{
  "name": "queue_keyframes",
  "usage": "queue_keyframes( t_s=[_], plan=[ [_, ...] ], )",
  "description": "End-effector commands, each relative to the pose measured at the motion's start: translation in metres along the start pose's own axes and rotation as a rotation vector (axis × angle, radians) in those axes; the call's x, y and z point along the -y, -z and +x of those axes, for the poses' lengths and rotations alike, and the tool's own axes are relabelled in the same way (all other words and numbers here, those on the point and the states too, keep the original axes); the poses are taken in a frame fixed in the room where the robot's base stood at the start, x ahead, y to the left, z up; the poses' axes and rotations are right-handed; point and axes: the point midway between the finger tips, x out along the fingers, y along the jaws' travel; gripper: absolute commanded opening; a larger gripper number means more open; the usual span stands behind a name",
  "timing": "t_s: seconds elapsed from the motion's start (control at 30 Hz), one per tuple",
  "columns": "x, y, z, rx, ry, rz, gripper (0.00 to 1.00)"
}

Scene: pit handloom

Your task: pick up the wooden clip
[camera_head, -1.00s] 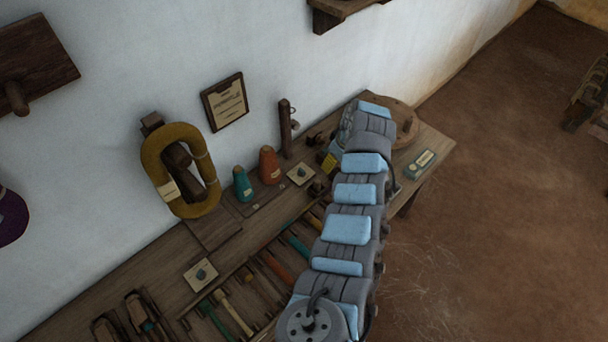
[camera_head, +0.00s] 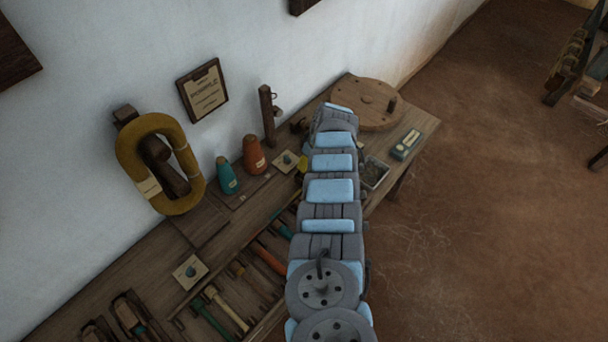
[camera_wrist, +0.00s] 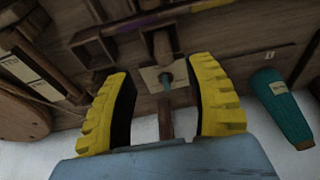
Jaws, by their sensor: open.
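My gripper (camera_wrist: 160,70) is open, with its two yellow fingers spread and nothing held between them. In the wrist view a short brown wooden piece (camera_wrist: 163,45), possibly the wooden clip, lies just past the fingertips, beside a square pale card with a blue-grey knob (camera_wrist: 166,80). Another brown wooden bar (camera_wrist: 165,120) shows between the fingers, nearer the palm. I cannot tell for sure which is the clip. In the head view my arm hides most of the gripper and the bench below it; only a bit of yellow finger (camera_head: 302,164) shows.
A teal cone (camera_head: 227,176) and an orange cone (camera_head: 254,155) stand left of the gripper. An upright wooden post (camera_head: 268,115) is by the wall. A round wooden disc (camera_head: 365,103) and a small labelled box (camera_head: 407,144) are at the bench's far end. Tools fill a rack (camera_head: 240,290).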

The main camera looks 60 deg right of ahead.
Motion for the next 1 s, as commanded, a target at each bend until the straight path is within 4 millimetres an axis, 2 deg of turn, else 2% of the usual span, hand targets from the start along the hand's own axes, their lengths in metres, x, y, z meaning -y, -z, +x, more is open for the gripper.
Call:
queue_keyframes(
  t_s=[0.33, 0.7, 1.0],
  plan=[
    [0.001, 0.001, 0.015, -0.001, 0.0, 0.001, 0.54],
    [0.004, 0.003, 0.054, -0.001, -0.001, 0.0, 0.54],
    [0.004, 0.004, 0.06, 0.0, -0.002, -0.001, 0.54]
  ],
)
